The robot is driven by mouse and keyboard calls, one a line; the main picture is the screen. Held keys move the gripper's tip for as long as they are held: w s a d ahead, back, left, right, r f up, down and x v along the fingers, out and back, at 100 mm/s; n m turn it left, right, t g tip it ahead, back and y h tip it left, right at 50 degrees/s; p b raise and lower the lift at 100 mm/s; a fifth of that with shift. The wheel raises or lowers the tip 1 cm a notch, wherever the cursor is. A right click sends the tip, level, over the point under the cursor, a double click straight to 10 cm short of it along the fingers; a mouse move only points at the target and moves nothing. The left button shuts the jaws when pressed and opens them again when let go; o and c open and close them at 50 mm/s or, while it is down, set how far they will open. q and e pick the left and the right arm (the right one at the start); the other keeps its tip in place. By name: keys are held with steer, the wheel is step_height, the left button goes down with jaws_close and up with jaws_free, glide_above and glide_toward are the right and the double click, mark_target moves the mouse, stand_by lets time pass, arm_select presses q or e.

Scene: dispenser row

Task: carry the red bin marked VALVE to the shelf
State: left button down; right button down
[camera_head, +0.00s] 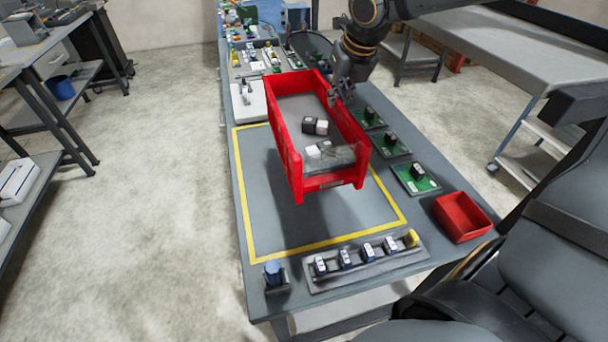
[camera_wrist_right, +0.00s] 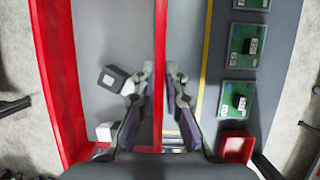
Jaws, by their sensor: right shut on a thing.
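The large red bin (camera_head: 290,145) is over the yellow-outlined area of the grey table in the head view, with a shadow beneath it, so it seems held above the top. It has a clear front window and a few black and white blocks (camera_head: 315,126) inside. No VALVE marking is readable. My right gripper (camera_head: 340,97) is shut on the bin's right side wall. In the right wrist view, the fingers (camera_wrist_right: 156,90) pinch that red wall (camera_wrist_right: 160,40) from both sides. My left gripper is not in view, and the shelf cannot be identified for certain.
Green circuit boards (camera_head: 416,178) line the table's right side, with a small red tray (camera_head: 462,216) near them. A rack of small parts (camera_head: 365,258) and a blue-capped item (camera_head: 273,272) sit at the front edge. Grey benches stand left and right (camera_head: 520,50); floor at left is clear.

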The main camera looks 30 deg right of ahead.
mark_target(336, 129)
steer(key=shift+w, duration=0.1)
steer(key=shift+f, duration=0.2)
step_height(336, 129, down, 6)
steer(key=shift+d+r, duration=0.1)
steer(key=shift+s+f+p, duration=0.2)
steer(key=shift+f+p, duration=0.15)
steer(key=shift+f, duration=1.15)
steer(key=shift+w+f, duration=0.15)
steer(key=shift+f, duration=0.25)
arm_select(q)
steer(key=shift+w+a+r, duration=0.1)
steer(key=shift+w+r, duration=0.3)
